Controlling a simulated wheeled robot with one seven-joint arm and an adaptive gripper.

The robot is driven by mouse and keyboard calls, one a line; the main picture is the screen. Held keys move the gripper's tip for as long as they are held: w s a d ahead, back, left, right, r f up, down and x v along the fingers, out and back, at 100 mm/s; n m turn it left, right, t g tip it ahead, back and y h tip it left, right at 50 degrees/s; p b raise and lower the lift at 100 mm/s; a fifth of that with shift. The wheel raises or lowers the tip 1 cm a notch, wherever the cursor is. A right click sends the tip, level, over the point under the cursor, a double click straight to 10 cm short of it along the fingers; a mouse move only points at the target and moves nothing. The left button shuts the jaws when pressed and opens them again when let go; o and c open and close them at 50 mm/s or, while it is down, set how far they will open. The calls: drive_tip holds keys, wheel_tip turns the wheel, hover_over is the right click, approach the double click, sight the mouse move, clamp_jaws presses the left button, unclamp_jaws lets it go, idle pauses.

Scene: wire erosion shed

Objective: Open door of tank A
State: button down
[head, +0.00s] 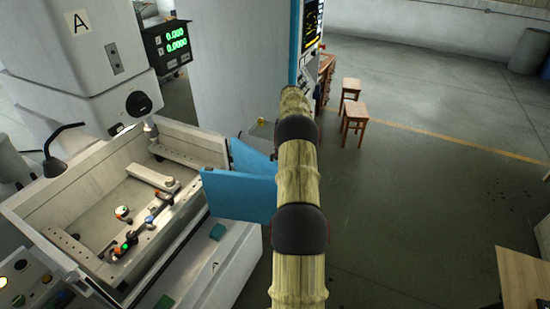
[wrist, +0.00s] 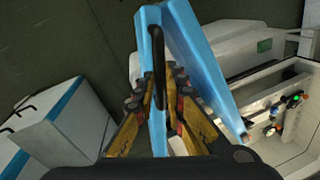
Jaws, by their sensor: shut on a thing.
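The tank of machine A (head: 75,195) is open-topped and stands at the left in the head view. Its pale rim and fittings inside also show at the right of the wrist view (wrist: 290,152). The blue door (head: 238,196) shows as two blue panels meeting at an angle, at the tank's right end. In the wrist view the blue door (wrist: 205,68) forms a narrow V, with a dark bar handle (wrist: 157,45) on its left panel. My gripper (wrist: 160,82) is shut on this handle. In the head view my arm hides the gripper and handle.
A label A (head: 79,22) marks the machine head above the tank. A display (head: 168,45) hangs beside it. Two wooden stools (head: 354,117) stand at the back, and a wooden table (head: 524,280) at the lower right. Open floor (head: 430,200) lies right of my arm.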

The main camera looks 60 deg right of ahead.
drive_tip(key=shift+d+r+n+p, duration=0.2)
drive_tip(key=shift+d+n+p, duration=0.15)
drive_tip(key=shift+d, duration=0.65)
drive_tip(key=c, duration=1.8)
unclamp_jaws()
drive_tip(key=shift+s+f, duration=0.1)
drive_tip(key=shift+f, duration=0.05)
drive_tip(key=shift+c, duration=0.2)
wheel_tip(320, 180, up, 12)
drive_tip(key=d, duration=0.2)
drive_tip(key=shift+s+f, duration=0.15)
drive_tip(key=shift+d, duration=0.1)
